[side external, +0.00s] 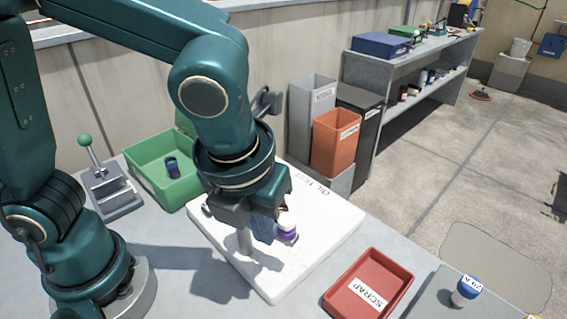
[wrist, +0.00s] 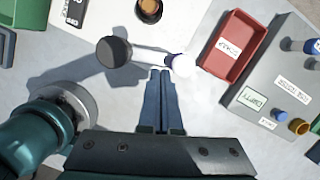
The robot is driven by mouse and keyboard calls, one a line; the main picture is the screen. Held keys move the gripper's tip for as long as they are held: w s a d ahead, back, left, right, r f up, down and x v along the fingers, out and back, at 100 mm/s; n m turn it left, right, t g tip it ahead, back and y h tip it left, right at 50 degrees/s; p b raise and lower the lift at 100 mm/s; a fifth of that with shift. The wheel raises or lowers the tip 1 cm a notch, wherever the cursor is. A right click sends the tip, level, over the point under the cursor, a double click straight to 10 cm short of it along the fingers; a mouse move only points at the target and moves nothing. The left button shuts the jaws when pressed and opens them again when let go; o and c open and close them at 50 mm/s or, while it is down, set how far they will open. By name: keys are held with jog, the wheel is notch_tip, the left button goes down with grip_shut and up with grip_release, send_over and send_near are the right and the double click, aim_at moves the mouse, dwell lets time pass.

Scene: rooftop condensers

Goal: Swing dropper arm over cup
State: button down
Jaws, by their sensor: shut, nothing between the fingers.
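The dropper arm (wrist: 150,54) shows in the wrist view as a pale rod between a dark round knob (wrist: 113,52) at left and a white end (wrist: 180,66) at right. The cup (wrist: 149,9), with brown-amber contents, stands beyond the rod at the top edge. The white end is off to the cup's right, not over it. My gripper (wrist: 161,74) is shut and empty, its fingertips close beside the rod near the white end; I cannot tell if they touch. In the side view my gripper (side external: 262,228) is low over the white board (side external: 318,235) and hides much of the dropper.
A red SCRAP tray (side external: 368,284) lies at the board's front right. A green bin (side external: 165,170) and a green-knobbed lever block (side external: 108,186) stand at the left. In the wrist view a grey panel (wrist: 270,85) with small colored items is at right.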

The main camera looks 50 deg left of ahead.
jog(key=shift+w, duration=0.15)
jog(key=w+n, duration=0.1)
jog(key=n, duration=0.1)
jog(key=w+n, duration=0.1)
jog(key=shift+n+y, duration=0.4)
jog(key=n, duration=0.1)
jog(key=w+n+g, duration=0.1)
jog(key=shift+w+a+n, duration=0.15)
jog(key=shift+a+n, duration=0.1)
jog(key=shift+n, duration=0.15)
jog(key=shift+w+a+n+g+y, duration=0.2)
jog(key=shift+w+a+n, duration=0.25)
jog(key=shift+n, duration=0.75)
jog(key=shift+w+a+n+g+y, duration=0.15)
jog(key=shift+w+a+n+g, duration=0.25)
jog(key=shift+n, duration=0.8)
jog(key=shift+w+a+n+g+y, duration=0.2)
jog(key=shift+w+a+n, duration=0.25)
jog(key=shift+n, duration=0.75)
jog(key=shift+r, duration=0.1)
